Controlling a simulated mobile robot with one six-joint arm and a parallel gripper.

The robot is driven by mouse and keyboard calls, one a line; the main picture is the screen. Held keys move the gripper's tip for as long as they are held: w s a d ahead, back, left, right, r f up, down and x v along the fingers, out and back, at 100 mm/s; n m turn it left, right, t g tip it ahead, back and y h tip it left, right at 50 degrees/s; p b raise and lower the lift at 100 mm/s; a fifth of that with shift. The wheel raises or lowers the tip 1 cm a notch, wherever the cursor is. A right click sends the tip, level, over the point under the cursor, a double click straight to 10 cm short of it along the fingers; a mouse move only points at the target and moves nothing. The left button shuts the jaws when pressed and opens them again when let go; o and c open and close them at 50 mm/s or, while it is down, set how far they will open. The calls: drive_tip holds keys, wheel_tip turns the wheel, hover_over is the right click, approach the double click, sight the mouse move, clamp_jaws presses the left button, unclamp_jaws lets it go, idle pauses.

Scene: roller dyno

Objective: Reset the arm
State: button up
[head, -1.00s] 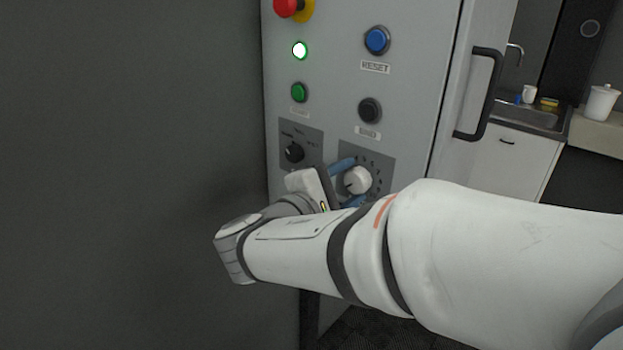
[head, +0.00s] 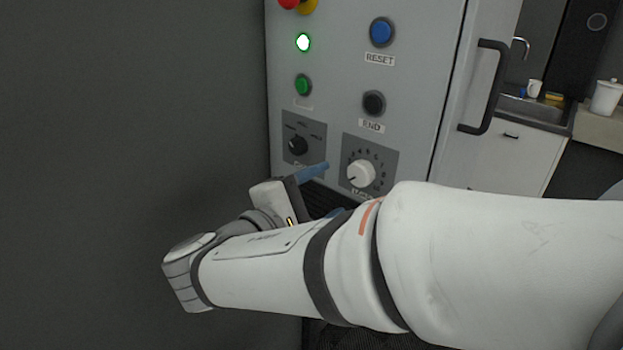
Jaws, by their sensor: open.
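My gripper (head: 325,190) is open and empty, low in front of the grey control panel (head: 340,75). One blue finger shows at its upper side; the lower finger is mostly hidden behind my white arm. The white round knob (head: 361,173) on its dark scale plate stands just right of the fingers, apart from them. My arm stretches from the right edge across the lower part of the view and bends back toward the panel at the left.
The panel carries a black knob (head: 297,144), a lit lamp (head: 303,42), a green button (head: 303,85), a blue RESET button (head: 382,31), a black END button (head: 374,102) and a red knob (head: 288,3). A black door handle (head: 487,87) sticks out at right. A sink (head: 530,108) is beyond.

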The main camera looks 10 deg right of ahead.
drive_tip(key=shift+s+a, duration=0.3)
drive_tip(key=shift+a, duration=0.1)
